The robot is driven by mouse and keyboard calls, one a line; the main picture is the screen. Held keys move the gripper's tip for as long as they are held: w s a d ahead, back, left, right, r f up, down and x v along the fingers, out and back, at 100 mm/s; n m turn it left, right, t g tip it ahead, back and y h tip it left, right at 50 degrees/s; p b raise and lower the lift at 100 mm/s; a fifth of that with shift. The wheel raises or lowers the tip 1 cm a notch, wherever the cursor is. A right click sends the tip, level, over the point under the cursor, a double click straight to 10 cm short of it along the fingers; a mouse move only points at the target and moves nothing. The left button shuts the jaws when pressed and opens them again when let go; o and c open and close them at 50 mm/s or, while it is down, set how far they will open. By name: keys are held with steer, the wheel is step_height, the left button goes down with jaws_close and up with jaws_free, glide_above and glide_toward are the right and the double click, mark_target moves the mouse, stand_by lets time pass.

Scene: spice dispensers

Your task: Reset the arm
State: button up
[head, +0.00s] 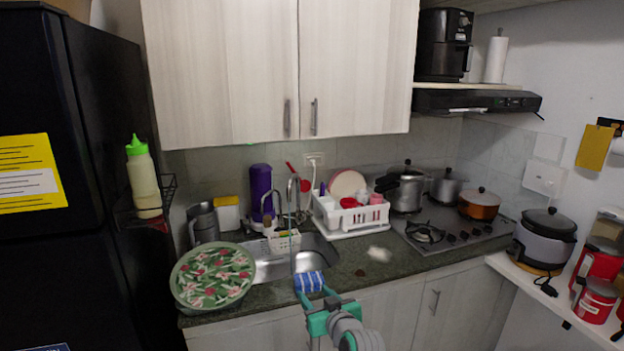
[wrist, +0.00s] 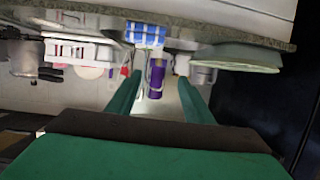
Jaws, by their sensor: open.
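My gripper (head: 318,302) is at the bottom centre of the head view, in front of the counter's front edge. It is teal. In the wrist view its two fingers (wrist: 160,92) stand apart with nothing between them, so it is open and empty. A blue and white striped cloth (head: 308,281) lies at the counter edge close behind the fingers. The cloth also shows in the wrist view (wrist: 147,33), where the scene appears upside down. The fingers look apart from the cloth, but I cannot tell the exact gap.
The counter (head: 345,270) holds a floral round tray (head: 213,277), a sink (head: 310,262), a white dish rack (head: 350,216) and a purple bottle (head: 261,192). A stove (head: 450,232) with pots is at right. A black fridge (head: 75,200) stands at left.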

steer(key=s+a+f+m+t+h, duration=0.1)
steer(key=s+a+f+m+h, duration=0.15)
steer(key=s+f, duration=0.95)
steer(key=s+a+f+m+t+h, duration=0.1)
steer(key=s+a+f+m, duration=0.15)
steer(key=s+f, duration=0.9)
steer(key=s+d+m+h, duration=0.1)
steer(key=s+d+h, duration=0.1)
steer(key=s, duration=1.7)
steer(key=s+d+r+n, duration=0.1)
steer(key=s+r, duration=0.3)
steer(key=s, duration=0.3)
steer(key=s+d+r, duration=0.1)
steer(key=s+r, duration=0.2)
steer(key=s, duration=0.4)
steer(key=shift+s+r+n, duration=0.4)
